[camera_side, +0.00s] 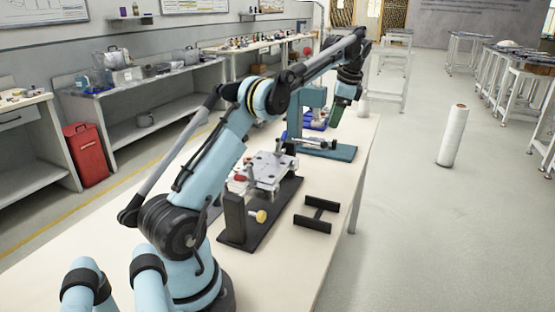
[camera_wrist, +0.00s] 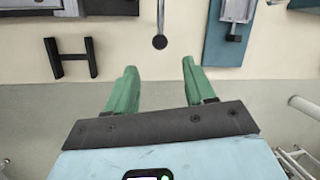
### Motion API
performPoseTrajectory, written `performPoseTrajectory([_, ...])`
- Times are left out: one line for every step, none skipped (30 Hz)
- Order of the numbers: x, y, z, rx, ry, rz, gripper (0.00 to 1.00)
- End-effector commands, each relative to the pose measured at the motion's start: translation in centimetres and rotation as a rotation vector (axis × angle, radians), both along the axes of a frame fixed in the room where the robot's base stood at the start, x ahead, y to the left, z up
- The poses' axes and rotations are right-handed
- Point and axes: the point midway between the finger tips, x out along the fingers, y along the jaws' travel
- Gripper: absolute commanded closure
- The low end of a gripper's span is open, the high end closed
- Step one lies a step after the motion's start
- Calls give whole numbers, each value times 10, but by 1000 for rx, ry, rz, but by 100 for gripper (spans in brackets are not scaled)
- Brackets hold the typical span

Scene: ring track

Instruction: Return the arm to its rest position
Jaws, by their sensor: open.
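My arm is stretched out over the white table (camera_side: 300,290). My gripper (camera_side: 337,115) is high near the table's far right part, its green fingers pointing down. In the wrist view my gripper (camera_wrist: 159,67) has its two green fingers wide apart with nothing between them.
A teal press (camera_side: 325,149) stands below my gripper. Nearer are a black-based metal fixture (camera_side: 262,172) with a yellow knob (camera_side: 261,216) and a black H-shaped piece (camera_side: 317,214). A white roll (camera_side: 452,136) stands on the open floor at right.

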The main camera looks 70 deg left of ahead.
Motion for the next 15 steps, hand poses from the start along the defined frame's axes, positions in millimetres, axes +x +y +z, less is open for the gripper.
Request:
performPoseTrajectory([0, 0, 0, 0, 0, 0, 46])
performPoseTrajectory([0, 0, 0, 0, 0, 0, 46])
performPoseTrajectory([0, 0, 0, 0, 0, 0, 46])
performPoseTrajectory([0, 0, 0, 0, 0, 0, 46])
performPoseTrajectory([0, 0, 0, 0, 0, 0, 46])
performPoseTrajectory([0, 0, 0, 0, 0, 0, 46])
performPoseTrajectory([0, 0, 0, 0, 0, 0, 46])
performPoseTrajectory([0, 0, 0, 0, 0, 0, 46])
performPoseTrajectory([0, -1, 1, 0, -2, 0, 46])
performPoseTrajectory([1, -3, 2, 0, -6, 1, 46])
performPoseTrajectory([1, -5, 3, 1, -11, 2, 46])
performPoseTrajectory([2, -10, 6, 2, -21, 4, 46])
performPoseTrajectory([2, -14, 8, 4, -32, 9, 46])
performPoseTrajectory([3, -19, 11, 4, -45, 13, 46])
performPoseTrajectory([4, -27, 15, 5, -67, 22, 46])
